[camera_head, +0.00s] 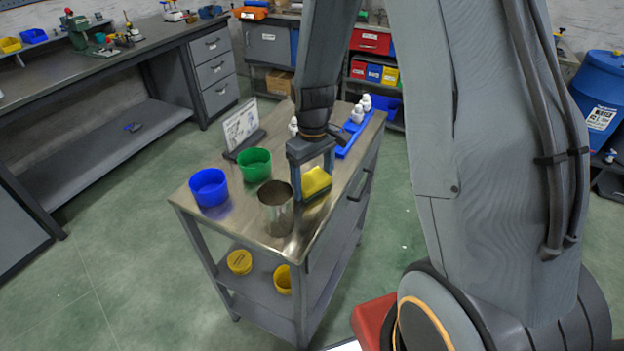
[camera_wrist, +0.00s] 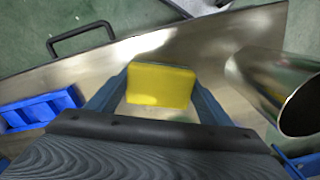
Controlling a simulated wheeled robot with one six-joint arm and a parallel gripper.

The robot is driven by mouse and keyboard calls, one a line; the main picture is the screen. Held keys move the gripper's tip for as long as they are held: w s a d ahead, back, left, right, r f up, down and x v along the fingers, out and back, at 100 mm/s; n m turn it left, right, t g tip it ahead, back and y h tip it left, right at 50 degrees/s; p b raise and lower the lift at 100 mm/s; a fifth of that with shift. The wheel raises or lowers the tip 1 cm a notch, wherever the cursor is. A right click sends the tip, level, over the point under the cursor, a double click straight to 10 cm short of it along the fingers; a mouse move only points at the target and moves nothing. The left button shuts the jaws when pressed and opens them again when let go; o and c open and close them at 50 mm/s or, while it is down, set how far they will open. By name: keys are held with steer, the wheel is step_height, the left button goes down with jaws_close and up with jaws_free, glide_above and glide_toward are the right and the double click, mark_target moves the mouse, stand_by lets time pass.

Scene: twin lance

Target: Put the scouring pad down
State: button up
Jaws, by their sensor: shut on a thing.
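The yellow scouring pad (camera_head: 316,181) is between the two fingers of my gripper (camera_head: 313,185), over the metal top of the cart (camera_head: 335,213). My gripper is shut on it. In the wrist view the pad (camera_wrist: 160,86) shows its yellow face between the blue-grey fingers of my gripper (camera_wrist: 160,92). I cannot tell whether the pad touches the cart top or is slightly above it. A metal cup (camera_head: 276,210) stands just left of the gripper.
A green cup (camera_head: 255,165) and a blue cup (camera_head: 209,187) stand on the cart's left side. A sign (camera_head: 241,127) and a blue tray (camera_head: 357,127) with white bottles are toward its far end. The cart's handle (camera_head: 361,184) is at its right edge. Bare top lies near the front corner.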

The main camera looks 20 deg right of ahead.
mark_target(313, 179)
steer(key=shift+f, duration=0.35)
steer(key=o, duration=1.1)
steer(key=shift+s+d+f, duration=0.1)
steer(key=shift+s, duration=0.1)
steer(key=shift+f, duration=0.1)
steer(key=shift+a, duration=0.2)
steer(key=shift+a+r, duration=0.1)
steer(key=shift+r, duration=0.45)
step_height(313, 179, up, 12)
steer(key=b, duration=0.2)
steer(key=shift+w+d+b, duration=0.2)
steer(key=shift+w+b, duration=0.05)
steer(key=shift+b, duration=0.15)
